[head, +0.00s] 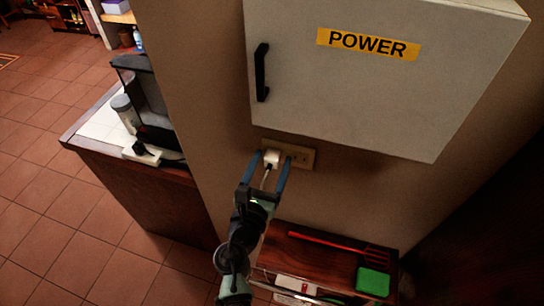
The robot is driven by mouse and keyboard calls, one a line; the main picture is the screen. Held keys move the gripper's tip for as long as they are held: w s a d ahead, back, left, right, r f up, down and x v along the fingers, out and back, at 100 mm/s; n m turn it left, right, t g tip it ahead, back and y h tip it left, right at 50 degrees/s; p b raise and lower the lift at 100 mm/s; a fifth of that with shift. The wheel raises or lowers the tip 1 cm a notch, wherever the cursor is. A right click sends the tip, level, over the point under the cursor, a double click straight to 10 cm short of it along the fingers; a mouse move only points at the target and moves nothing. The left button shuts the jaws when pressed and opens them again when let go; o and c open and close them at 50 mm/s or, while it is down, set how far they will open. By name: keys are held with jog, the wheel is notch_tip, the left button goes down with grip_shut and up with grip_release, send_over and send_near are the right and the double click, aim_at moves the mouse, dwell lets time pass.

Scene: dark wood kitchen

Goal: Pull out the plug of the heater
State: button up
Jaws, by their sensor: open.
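A white plug (271,157) sits in the left part of a beige wall socket plate (306,157), under the power box. Its pale cord (264,180) runs down from it, partly hidden by my gripper. My gripper (271,161) is open, with one blue finger on each side of the plug. I cannot tell whether the fingers touch it. The heater itself cannot be made out for certain in this view.
A grey cabinet (380,95) marked POWER hangs just above the socket, with a black handle (262,72). Below is a wooden top (320,262) with a red fork-like tool (340,245) and a green block (373,281). A counter (100,128) with a dark appliance stands left.

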aim_at(270, 165)
dwell(0.4)
grip_shut()
jog(key=shift+s+a, duration=0.1)
jog(key=shift+s, duration=0.05)
dwell(0.4)
jog(key=shift+p+v, duration=0.5)
jog(key=shift+v, duration=2.35)
